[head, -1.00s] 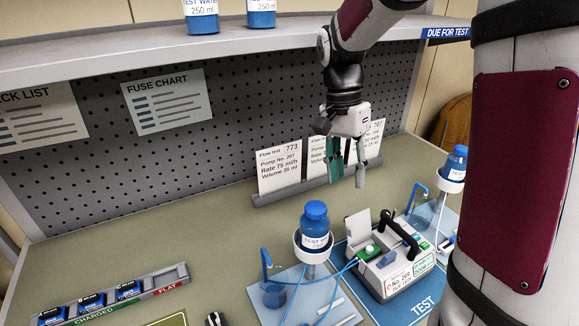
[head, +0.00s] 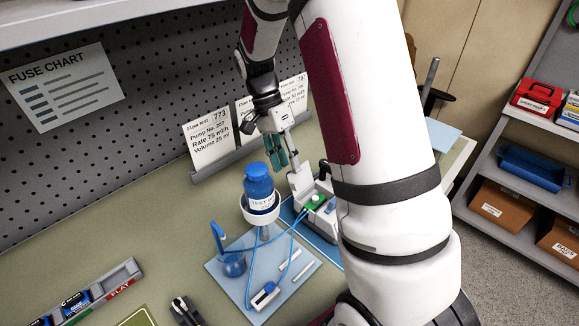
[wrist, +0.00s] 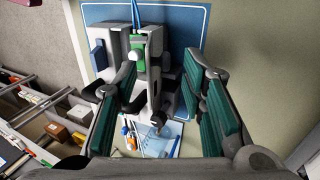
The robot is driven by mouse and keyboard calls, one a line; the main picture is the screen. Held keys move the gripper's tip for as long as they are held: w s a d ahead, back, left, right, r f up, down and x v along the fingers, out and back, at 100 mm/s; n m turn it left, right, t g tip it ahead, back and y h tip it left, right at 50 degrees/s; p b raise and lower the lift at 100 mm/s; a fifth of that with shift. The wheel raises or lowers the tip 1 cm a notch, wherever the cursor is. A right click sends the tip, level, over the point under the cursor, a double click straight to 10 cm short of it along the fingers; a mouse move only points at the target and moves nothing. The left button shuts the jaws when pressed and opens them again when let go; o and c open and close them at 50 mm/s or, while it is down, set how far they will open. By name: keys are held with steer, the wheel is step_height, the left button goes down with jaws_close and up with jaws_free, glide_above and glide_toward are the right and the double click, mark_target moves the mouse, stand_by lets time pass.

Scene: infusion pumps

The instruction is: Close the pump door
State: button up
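The grey pump (head: 326,189) stands on the blue test mat (head: 289,212), partly hidden behind my arm. Its pale door (head: 300,180) stands raised, with a green part (head: 315,201) on the pump body beside it. My gripper (head: 286,166) is close above and beside the raised door, fingers pointing down. In the wrist view my gripper (wrist: 160,75) has its teal-padded fingers wide apart, with part of the pump (wrist: 154,45) below and between them. I cannot tell whether a finger touches the door.
A blue test bottle (head: 259,182) in a white ring stands left of the pump, with blue tubing running to it. Flow-test cards (head: 210,135) stand behind. A fuse tray (head: 100,290) lies at the front left. Shelves (head: 525,160) stand at right.

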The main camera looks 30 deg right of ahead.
mark_target(298, 178)
steer(key=shift+x, duration=1.1)
jaws_close()
